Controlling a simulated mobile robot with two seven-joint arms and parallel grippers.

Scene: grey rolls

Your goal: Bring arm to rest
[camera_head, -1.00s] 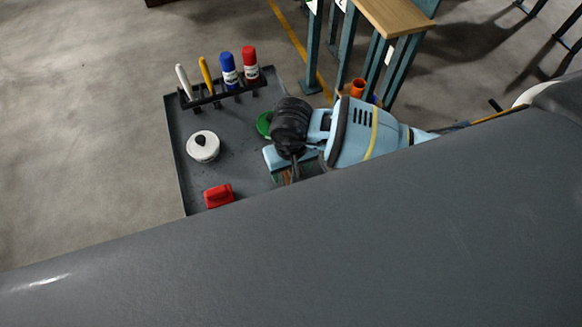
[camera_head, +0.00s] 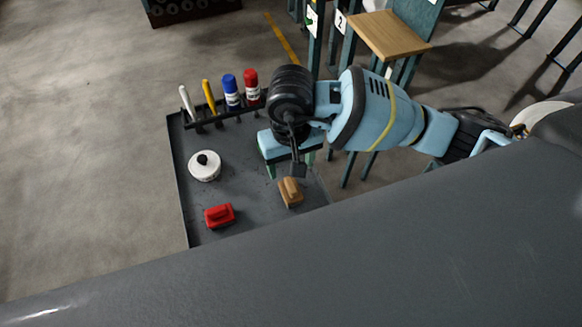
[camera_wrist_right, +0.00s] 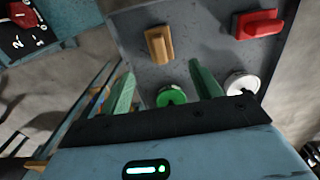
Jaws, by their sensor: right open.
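My right gripper (camera_head: 291,165) is at the end of the light blue arm coming in from the right, above the right part of a grey tray (camera_head: 240,190). In the right wrist view its two green fingers (camera_wrist_right: 164,85) stand wide apart with nothing held between them. The brown block (camera_head: 290,192) lies on the tray just below the gripper, apart from the fingers. A green round item (camera_wrist_right: 171,96) lies on the tray and shows between the fingers in the wrist view; it is hidden in the head view. My left gripper is not in view.
A red block (camera_head: 219,215) and a white round item with a black knob (camera_head: 204,166) sit on the tray. A dark rack (camera_head: 215,116) with several markers stands at its far edge. A wooden-topped stand (camera_head: 388,35) is behind my arm.

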